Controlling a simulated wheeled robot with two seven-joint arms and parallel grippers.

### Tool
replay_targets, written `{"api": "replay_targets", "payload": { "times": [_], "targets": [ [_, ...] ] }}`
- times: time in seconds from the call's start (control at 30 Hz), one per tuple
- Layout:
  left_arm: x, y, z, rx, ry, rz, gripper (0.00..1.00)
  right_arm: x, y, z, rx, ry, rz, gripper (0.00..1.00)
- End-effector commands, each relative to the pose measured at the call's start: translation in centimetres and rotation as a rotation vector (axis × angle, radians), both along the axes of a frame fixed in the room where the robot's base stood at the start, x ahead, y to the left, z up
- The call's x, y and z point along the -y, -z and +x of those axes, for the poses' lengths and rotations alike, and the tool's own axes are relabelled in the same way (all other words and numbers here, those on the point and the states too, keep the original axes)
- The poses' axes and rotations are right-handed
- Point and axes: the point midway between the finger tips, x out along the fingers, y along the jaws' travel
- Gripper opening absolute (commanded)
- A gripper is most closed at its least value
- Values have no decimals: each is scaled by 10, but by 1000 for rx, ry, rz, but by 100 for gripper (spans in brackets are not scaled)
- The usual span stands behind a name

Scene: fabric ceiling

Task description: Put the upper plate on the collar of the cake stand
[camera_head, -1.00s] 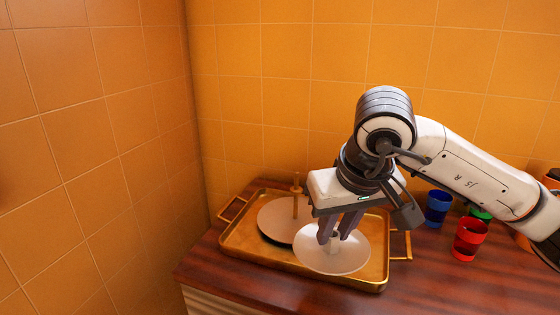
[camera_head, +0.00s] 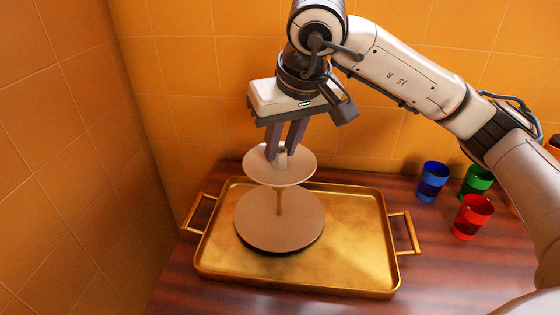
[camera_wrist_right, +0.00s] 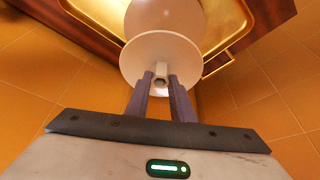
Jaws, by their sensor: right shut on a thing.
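The pale upper plate (camera_head: 262,171) is a small round disc with a short hub in its middle. My right gripper (camera_head: 282,157) is shut on that hub and holds the plate roughly level. The cake stand has a wide brown lower plate (camera_head: 262,225) and a thin central post (camera_head: 279,202), which shows below the upper plate. The post's top and collar are hidden, so I cannot tell whether the upper plate touches the collar. In the right wrist view the upper plate (camera_wrist_right: 138,58) overlaps the lower plate (camera_wrist_right: 165,14). My left gripper is not in view.
The stand is on the left part of a gold tray (camera_head: 355,250) with side handles. Blue (camera_head: 432,181), green (camera_head: 476,181) and red (camera_head: 472,216) cups stand to its right on the wooden counter (camera_head: 420,290). Orange tiled walls (camera_head: 175,80) close off the left and back.

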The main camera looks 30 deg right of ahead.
Motion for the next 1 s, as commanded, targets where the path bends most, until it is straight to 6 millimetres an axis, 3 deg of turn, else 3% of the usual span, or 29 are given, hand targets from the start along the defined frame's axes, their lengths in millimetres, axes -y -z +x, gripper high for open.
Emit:
{"api": "replay_targets", "payload": {
  "times": [0.3, 0.67, 0.7, 0.8, 1.0],
  "targets": [
    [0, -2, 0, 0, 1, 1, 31, 0, 36, -1, 0, 0, 0, 0],
    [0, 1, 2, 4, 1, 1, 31, 0, 42, 0, 2, 0, 1, 0],
    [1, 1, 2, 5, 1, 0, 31, 0, 43, 0, 1, 0, 1, 23],
    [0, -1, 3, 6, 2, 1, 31, 0, 41, 0, 1, 0, 1, 40],
    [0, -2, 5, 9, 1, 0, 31, 0, 41, 0, 1, 0, 1, 40]
  ]
}}
